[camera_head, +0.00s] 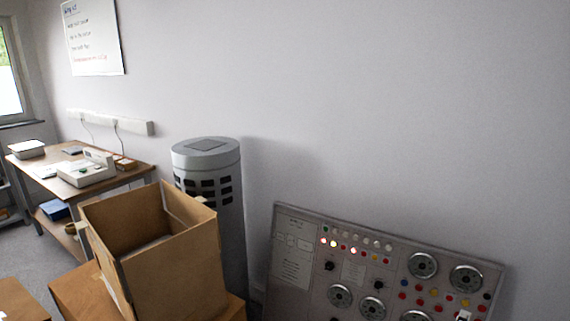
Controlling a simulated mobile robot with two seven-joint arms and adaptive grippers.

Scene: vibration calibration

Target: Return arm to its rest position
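Neither of my arms nor grippers shows in the head view. A grey control panel (300,268) with dials, coloured buttons and lit indicator lamps stands at the lower right. Its bottom edge is cut off by the frame. Whether anything is held cannot be seen.
An open cardboard box (175,275) stands on other boxes at the lower left. A grey cylindrical unit (207,160) stands behind it against the wall. A wooden workbench (130,176) with a white device (86,174) and a tray (27,149) is at the far left.

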